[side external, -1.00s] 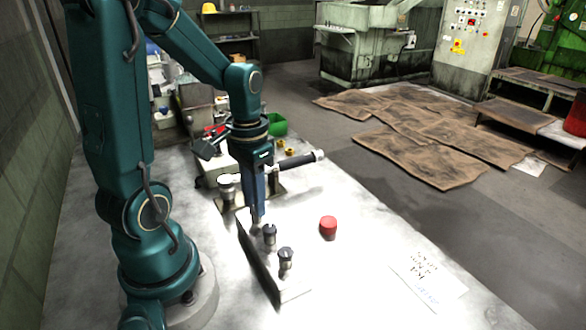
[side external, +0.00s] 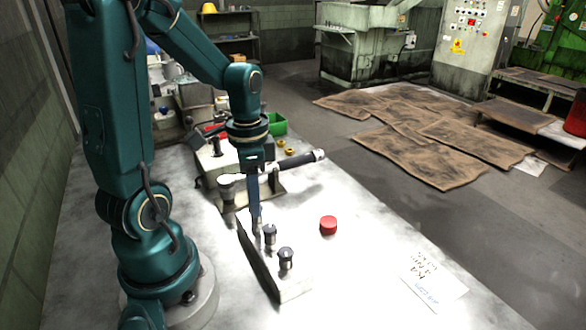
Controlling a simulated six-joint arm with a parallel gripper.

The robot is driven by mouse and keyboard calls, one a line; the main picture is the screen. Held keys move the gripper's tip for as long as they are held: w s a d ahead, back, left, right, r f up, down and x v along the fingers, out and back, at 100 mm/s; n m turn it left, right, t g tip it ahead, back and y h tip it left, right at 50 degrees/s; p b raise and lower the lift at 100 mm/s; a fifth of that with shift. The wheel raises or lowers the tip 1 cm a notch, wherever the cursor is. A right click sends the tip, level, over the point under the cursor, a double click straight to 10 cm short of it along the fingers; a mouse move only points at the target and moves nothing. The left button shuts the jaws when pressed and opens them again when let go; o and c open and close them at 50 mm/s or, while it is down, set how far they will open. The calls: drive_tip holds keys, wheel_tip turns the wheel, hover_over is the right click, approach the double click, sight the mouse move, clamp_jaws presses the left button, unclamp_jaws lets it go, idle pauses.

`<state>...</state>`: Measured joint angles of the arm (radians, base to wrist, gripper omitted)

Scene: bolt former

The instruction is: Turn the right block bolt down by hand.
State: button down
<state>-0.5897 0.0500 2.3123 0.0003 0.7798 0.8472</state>
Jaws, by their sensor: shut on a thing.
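A steel block (side external: 292,291) with a dark side face stands on the bench in the side external view. Two dark-headed bolts stand upright in its top: the middle bolt (side external: 270,233) and the near bolt (side external: 286,258). My gripper (side external: 257,216) points straight down at the far end of the block. It is shut on the far bolt (side external: 257,226), whose head is mostly hidden by the fingers. How far that bolt is screwed in cannot be told.
A fixture with a black-handled lever (side external: 299,162) stands close behind my gripper. A red cap (side external: 328,225) and a paper sheet (side external: 433,281) lie on the bench to the right. A green bin (side external: 277,124) is behind. The bench's right side is largely clear.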

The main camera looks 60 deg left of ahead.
drive_tip(key=c, duration=0.6)
unclamp_jaws()
drive_tip(key=shift+c, duration=0.2)
drive_tip(key=shift+r, duration=2.65)
drive_tip(key=shift+d, duration=0.1)
drive_tip(key=s+d+r+n+t, duration=0.1)
drive_tip(key=d+r+t, duration=0.1)
drive_tip(key=d, duration=0.3)
drive_tip(key=s+d+r+n+t, duration=0.1)
drive_tip(key=d+r+n+t, duration=0.1)
drive_tip(key=d, duration=0.4)
drive_tip(key=shift+t, duration=0.8)
